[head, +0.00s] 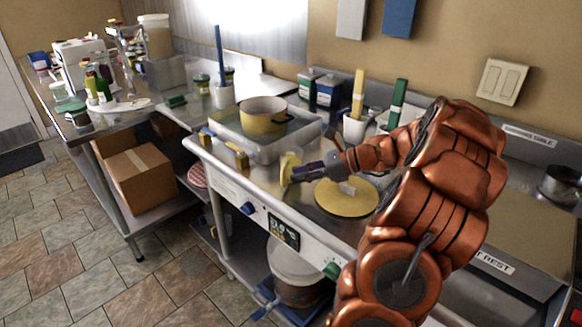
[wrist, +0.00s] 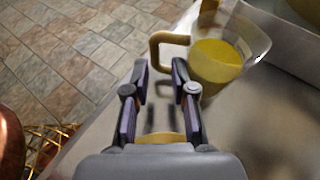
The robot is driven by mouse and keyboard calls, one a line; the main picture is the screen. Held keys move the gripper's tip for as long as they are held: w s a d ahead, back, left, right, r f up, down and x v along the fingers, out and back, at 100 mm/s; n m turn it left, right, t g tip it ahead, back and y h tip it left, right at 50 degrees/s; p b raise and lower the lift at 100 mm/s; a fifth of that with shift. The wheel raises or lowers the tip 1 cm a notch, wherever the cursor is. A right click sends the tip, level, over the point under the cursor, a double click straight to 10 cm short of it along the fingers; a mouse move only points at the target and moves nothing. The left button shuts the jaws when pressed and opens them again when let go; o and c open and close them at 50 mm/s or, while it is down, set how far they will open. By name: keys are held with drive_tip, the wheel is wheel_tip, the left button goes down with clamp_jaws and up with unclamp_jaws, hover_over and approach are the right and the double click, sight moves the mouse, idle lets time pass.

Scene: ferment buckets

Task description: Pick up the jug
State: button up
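The jug (head: 288,165) stands near the front edge of the worktop, left of my gripper in the head view. In the wrist view it is a clear jug (wrist: 222,65) with yellow liquid and a tan handle (wrist: 158,50). My gripper (wrist: 161,72) is open, its two fingers apart with nothing held between them. The handle lies just ahead of the fingertips; the jug's body is to their right. In the head view my gripper (head: 296,174) is close beside the jug; contact cannot be told.
A yellow pot (head: 263,122) sits in a metal tray (head: 232,146) behind the jug. A round yellow lid (head: 346,205) lies to the right, under my arm. A white cup (head: 355,128) with upright tools stands behind. The counter front has a display (head: 284,231) and knobs.

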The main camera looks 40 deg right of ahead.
sight(283, 174)
drive_tip(key=x, duration=0.4)
drive_tip(key=shift+w+a+r+p, duration=0.1)
drive_tip(key=shift+a+r+p, duration=0.15)
drive_tip(key=shift+a, duration=0.25)
drive_tip(key=shift+w+a+f, duration=0.15)
drive_tip(key=shift+w+f, duration=0.05)
drive_tip(key=shift+w, duration=0.05)
clamp_jaws()
